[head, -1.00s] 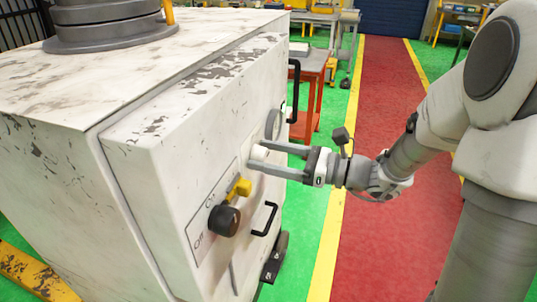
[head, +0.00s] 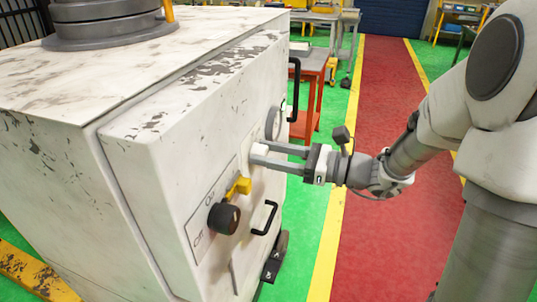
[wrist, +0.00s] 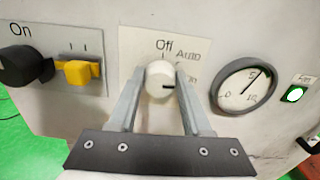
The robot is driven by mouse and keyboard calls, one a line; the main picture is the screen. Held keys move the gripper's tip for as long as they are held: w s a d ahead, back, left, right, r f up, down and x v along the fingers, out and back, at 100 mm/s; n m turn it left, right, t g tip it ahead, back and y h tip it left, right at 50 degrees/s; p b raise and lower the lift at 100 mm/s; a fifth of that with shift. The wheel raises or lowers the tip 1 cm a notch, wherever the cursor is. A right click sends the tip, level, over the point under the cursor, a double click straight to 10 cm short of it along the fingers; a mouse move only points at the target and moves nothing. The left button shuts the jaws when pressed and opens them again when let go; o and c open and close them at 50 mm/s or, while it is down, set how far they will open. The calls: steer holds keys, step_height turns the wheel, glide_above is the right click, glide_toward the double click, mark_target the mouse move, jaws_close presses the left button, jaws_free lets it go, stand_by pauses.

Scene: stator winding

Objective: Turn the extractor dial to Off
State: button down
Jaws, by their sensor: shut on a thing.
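The extractor dial (wrist: 159,82) is a small round white knob on a pale plate in the wrist view. Its dark mark points right, away from the word Off at the top and below the word Auto. My gripper (wrist: 160,75) is shut on the dial, one finger on each side. The lower right lettering on the plate is partly hidden by the right finger. In the head view the dial (head: 259,149) shows at the fingertips of my gripper (head: 257,152), on the cabinet's front face.
Left of the dial are a yellow switch (wrist: 78,72) and a black knob (wrist: 24,66). Right of it are a round gauge (wrist: 244,87) and a lit green button (wrist: 293,94). A black handle (head: 265,217) sticks out below. The red aisle (head: 380,100) is clear.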

steer(key=n+b, duration=0.5)
steer(key=b, duration=0.2)
steer(key=n+b, duration=0.6)
steer(key=b, duration=0.2)
steer(key=n+b, duration=0.6)
steer(key=b, duration=0.1)
steer(key=shift+s+f, duration=0.15)
steer(key=shift+f, duration=0.2)
steer(key=shift+r+n+b, duration=0.1)
steer(key=shift+n+b, duration=0.2)
steer(key=shift+c, duration=1.7)
jaws_free()
steer(key=p+v, duration=0.2)
steer(key=v, duration=1.5)
steer(key=shift+d, duration=0.15)
